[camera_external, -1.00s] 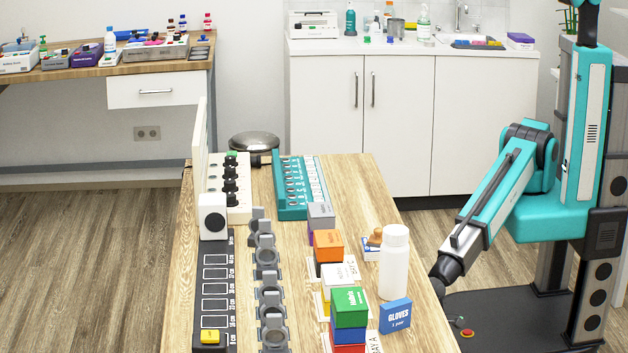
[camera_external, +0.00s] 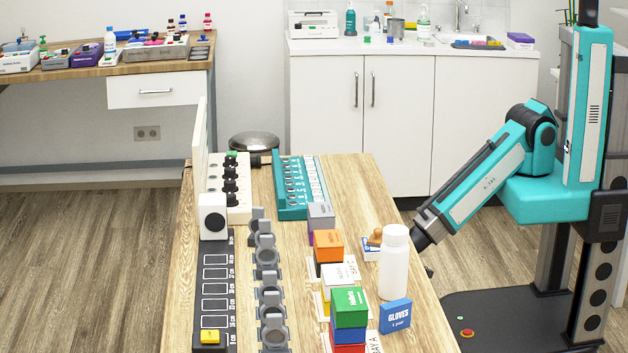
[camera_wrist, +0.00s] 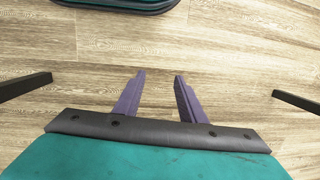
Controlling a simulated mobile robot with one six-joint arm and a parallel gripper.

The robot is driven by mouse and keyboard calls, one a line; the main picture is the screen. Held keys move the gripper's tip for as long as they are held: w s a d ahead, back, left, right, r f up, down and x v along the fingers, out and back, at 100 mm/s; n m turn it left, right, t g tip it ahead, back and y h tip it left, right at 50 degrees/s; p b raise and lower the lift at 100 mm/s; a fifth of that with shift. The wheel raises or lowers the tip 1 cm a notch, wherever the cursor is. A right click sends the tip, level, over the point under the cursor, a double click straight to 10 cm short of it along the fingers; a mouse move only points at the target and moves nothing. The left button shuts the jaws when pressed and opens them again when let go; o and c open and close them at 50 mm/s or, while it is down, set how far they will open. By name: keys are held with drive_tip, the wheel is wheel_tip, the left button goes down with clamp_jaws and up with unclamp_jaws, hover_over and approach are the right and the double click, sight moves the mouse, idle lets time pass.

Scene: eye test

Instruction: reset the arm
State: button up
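My arm is on the right in the external view, with its teal and white forearm (camera_external: 487,180) sloping down to the left. Its dark wrist end is by the table's right edge, just right of the white bottle in the picture. My gripper's fingers do not show clearly there. In the wrist view my gripper (camera_wrist: 159,80) has its purple fingers apart, with only bare wood-look floor between them. It holds nothing.
The wooden table (camera_external: 365,195) carries a white bottle (camera_external: 394,265), a blue gloves box (camera_external: 395,316), stacked coloured boxes (camera_external: 349,307), a teal rack (camera_external: 291,190) and grey holders (camera_external: 270,295). White cabinets (camera_external: 398,120) stand behind. The floor left of the table is clear.

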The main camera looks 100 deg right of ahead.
drive_tip(key=s+d+r+g+h+p, duration=0.1)
drive_tip(key=s+d+g+p, duration=0.1)
drive_tip(key=s+d, duration=1.1)
drive_tip(key=shift+d+r+g, duration=0.35)
drive_tip(key=shift+d+g, duration=0.4)
drive_tip(key=shift+g, duration=0.05)
